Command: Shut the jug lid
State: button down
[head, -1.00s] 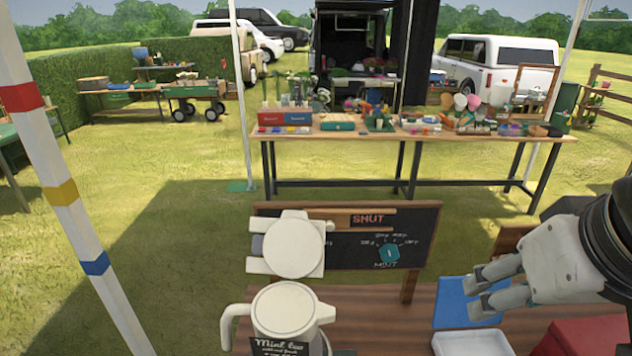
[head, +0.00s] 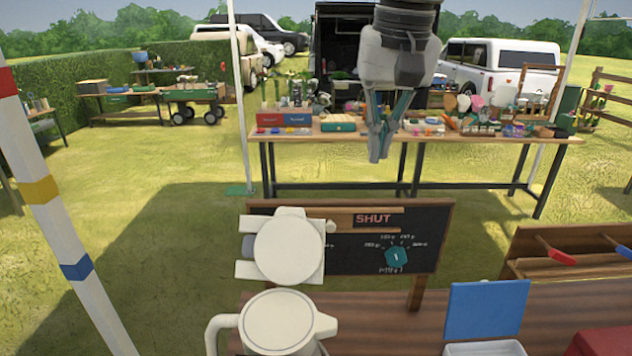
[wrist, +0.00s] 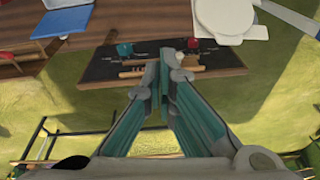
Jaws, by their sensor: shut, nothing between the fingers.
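A white jug (head: 212,335) with a handle at its left and a spout at its right stands at the bottom of the head view. Its top is a pale flat round surface (head: 280,322). Just behind it is a raised round white disc (head: 288,247) with a small tab on top and pale slats at its left. I cannot tell for sure whether this disc is the jug's lid. A round white piece also shows at the top of the wrist view (wrist: 225,14). My gripper (head: 377,155) is shut and empty, high up and right of the jug, pointing down; its fingertips meet in the wrist view (wrist: 165,68).
A blackboard (head: 345,268) with a "SHUT" sign (head: 373,219) and teal dial (head: 397,257) stands behind the jug. At right are a white box with a raised blue lid (head: 487,310), a wooden rack (head: 530,245) and a red item (head: 600,343). A cluttered table (head: 340,140) stands beyond.

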jog(key=w+a+f+g+b, duration=0.25)
jog(key=w+a+f, duration=0.25)
jog(key=w+a, duration=0.6)
jog(key=s+a+f+p, duration=0.1)
jog(key=s+a+f, duration=0.1)
jog(key=s+f, duration=0.2)
notch_tip(320, 180, down, 3)
jog(key=shift+s+f+t+h+p, duration=0.2)
jog(key=shift+s+t+h+p, duration=0.1)
jog(key=shift+t+p, duration=0.1)
jog(key=shift+s, duration=0.1)
jog(key=shift+s+r+t+p, duration=0.3)
jog(key=shift+t+p, duration=0.15)
jog(key=shift+t, duration=0.2)
